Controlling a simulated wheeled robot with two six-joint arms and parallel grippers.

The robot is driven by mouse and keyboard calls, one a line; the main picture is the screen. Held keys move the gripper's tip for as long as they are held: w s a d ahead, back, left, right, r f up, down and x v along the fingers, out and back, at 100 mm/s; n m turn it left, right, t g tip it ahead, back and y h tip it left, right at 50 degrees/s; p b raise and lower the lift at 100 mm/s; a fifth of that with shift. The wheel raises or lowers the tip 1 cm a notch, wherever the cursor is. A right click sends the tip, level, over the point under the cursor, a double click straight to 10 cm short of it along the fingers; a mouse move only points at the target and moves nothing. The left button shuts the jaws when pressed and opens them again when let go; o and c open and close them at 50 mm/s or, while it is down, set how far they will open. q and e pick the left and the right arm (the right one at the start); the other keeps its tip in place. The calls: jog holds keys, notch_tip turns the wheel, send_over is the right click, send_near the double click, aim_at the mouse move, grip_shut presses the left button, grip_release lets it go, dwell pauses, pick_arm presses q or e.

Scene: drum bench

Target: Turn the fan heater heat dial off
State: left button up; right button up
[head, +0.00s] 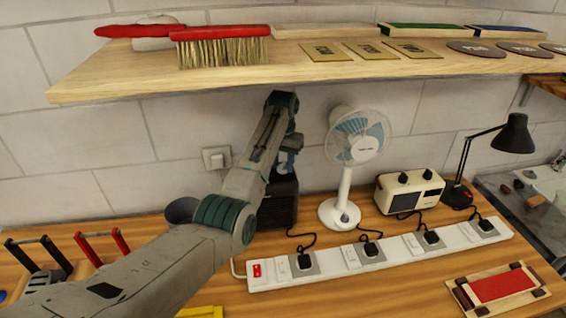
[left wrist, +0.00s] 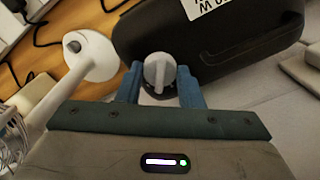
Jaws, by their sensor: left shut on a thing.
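The black fan heater (head: 279,208) stands on the wooden bench against the wall, partly hidden behind my left arm in the head view. Its dark body also fills the top of the left wrist view (left wrist: 225,45), with a white label on it. The grey heat dial (left wrist: 158,70) shows in the left wrist view. My left gripper (head: 288,158) is over the heater, its two blue fingers on either side of the dial and shut on it. The dial's markings are hidden or too small to read. My right gripper is not in view.
A white desk fan (head: 347,180) stands just right of the heater, with a cream radio (head: 409,191) and black lamp (head: 510,137) beyond. A power strip (head: 385,254) with several plugs lies in front. A wooden shelf (head: 140,77) hangs above.

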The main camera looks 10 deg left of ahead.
pick_arm(q)
jog(key=n, duration=0.6)
dwell(0.6)
jog(key=o, duration=1)
